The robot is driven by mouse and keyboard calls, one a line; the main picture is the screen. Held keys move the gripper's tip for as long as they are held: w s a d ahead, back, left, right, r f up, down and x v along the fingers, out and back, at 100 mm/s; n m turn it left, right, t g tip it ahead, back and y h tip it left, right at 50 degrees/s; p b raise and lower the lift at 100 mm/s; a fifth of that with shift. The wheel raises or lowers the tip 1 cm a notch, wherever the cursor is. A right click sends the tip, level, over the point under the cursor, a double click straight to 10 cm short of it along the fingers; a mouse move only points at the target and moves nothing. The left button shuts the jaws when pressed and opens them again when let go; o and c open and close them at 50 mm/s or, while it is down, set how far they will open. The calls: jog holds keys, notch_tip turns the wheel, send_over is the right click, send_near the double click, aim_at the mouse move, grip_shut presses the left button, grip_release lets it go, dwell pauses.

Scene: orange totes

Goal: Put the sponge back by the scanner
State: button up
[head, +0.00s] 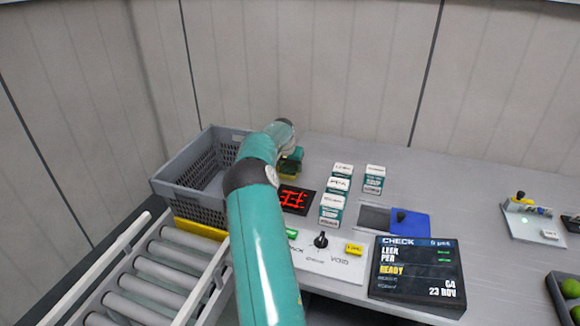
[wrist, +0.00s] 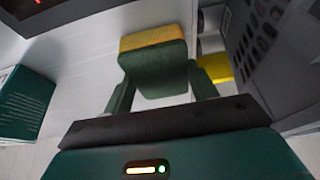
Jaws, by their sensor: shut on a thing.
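The sponge (wrist: 153,52), a green block with a yellow layer, is between the two fingers of my gripper (wrist: 160,80) in the wrist view. The gripper is shut on it. In the head view my gripper (head: 291,163) is beside the right side of the grey crate, with a bit of the sponge's yellow (head: 287,176) showing below it. The scanner (head: 294,199), a black plate with glowing red lines, lies in the counter just in front of the gripper, partly covered by my arm. Its corner shows at the wrist view's top left (wrist: 12,24). Whether the sponge touches the counter I cannot tell.
The grey crate (head: 172,190) stands left of my gripper above a roller conveyor (head: 150,275). Several white-and-teal cartons (head: 332,205) stand right of the scanner. A control panel (head: 318,262) and a display (head: 416,275) are in front. Counter behind the cartons is clear.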

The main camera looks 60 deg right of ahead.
jog(key=shift+f, duration=0.15)
jog(key=o, duration=0.9)
